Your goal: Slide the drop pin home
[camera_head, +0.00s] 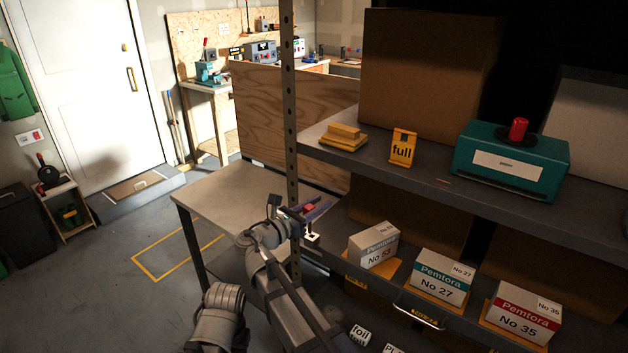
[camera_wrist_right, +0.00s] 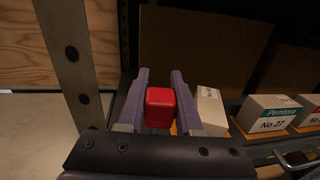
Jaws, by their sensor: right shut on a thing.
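My right gripper (camera_head: 308,210) reaches in beside the grey shelf upright (camera_head: 290,130), at the left end of the lower shelf. It is shut on a red block-shaped head, which I take to be the drop pin (camera_head: 310,207). In the right wrist view the red head (camera_wrist_right: 160,107) sits between the two purple-grey fingers (camera_wrist_right: 158,100). The pin's shank and any hole for it are hidden. A small white piece with dark spots (camera_head: 312,238) shows just below the gripper. My left gripper is not in view.
Cartons No 53 (camera_head: 374,245), No 27 (camera_head: 441,277) and No 35 (camera_head: 523,313) stand right of the gripper, above a handle (camera_head: 420,317). The upper shelf holds a yellow "full" sign (camera_head: 403,148) and a teal box with a red knob (camera_head: 512,162). A pale table (camera_head: 235,203) stands left.

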